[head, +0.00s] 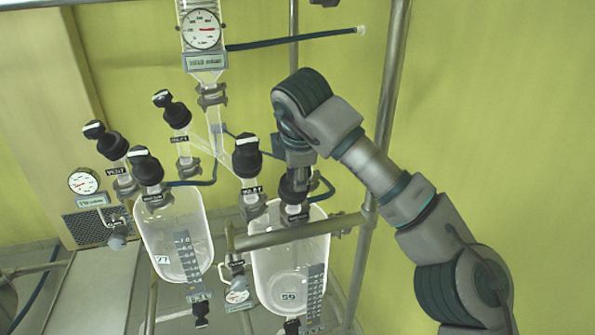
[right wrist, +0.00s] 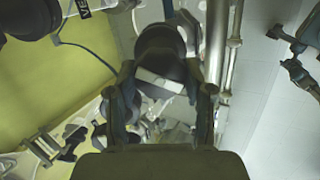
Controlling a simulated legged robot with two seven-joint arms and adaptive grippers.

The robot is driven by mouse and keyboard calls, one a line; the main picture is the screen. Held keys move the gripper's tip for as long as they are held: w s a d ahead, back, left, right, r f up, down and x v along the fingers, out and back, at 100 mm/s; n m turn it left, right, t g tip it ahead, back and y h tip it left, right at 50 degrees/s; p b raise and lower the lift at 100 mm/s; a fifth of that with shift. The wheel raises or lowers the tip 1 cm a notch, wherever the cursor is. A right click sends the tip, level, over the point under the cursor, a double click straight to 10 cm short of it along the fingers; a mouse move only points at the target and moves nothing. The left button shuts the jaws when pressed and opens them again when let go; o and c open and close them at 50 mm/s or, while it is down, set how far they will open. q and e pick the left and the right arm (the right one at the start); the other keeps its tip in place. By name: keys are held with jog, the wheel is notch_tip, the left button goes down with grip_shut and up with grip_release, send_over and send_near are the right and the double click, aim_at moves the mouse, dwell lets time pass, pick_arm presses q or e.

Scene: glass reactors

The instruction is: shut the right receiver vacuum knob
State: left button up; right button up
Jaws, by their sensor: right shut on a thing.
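The right receiver (head: 290,262) is a clear glass vessel on the right in the head view. A black knob (head: 293,188) stands on its top right, partly hidden under my right gripper (head: 297,165). In the right wrist view the black knob (right wrist: 160,65) with a white stripe sits between the two fingers of my right gripper (right wrist: 163,90), which is shut on it. Another black knob (head: 247,155) with a white bar stands at the receiver's top left, just left of the gripper. My left gripper is not in view.
The left receiver (head: 178,240) stands to the left with black knobs above it (head: 145,165). A metal frame bar (head: 300,233) crosses in front of the right receiver. An upright pole (head: 385,120) stands behind my right arm. A gauge (head: 203,30) hangs above.

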jog(key=shift+r+m, duration=0.25)
jog(key=shift+m, duration=0.75)
jog(key=m, duration=0.4)
jog(key=shift+w+g, duration=0.1)
jog(key=shift+g, duration=0.2)
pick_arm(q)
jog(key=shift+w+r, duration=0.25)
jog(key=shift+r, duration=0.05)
pick_arm(e)
jog(key=shift+m+g, duration=0.3)
jog(key=shift+m, duration=1.8)
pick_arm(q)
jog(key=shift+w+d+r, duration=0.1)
pick_arm(e)
jog(key=o, duration=1)
jog(key=shift+c, duration=0.2)
jog(key=shift+o, duration=1)
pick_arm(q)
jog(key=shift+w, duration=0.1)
pick_arm(e)
jog(key=shift+w+f, duration=0.1)
jog(key=shift+f, duration=0.05)
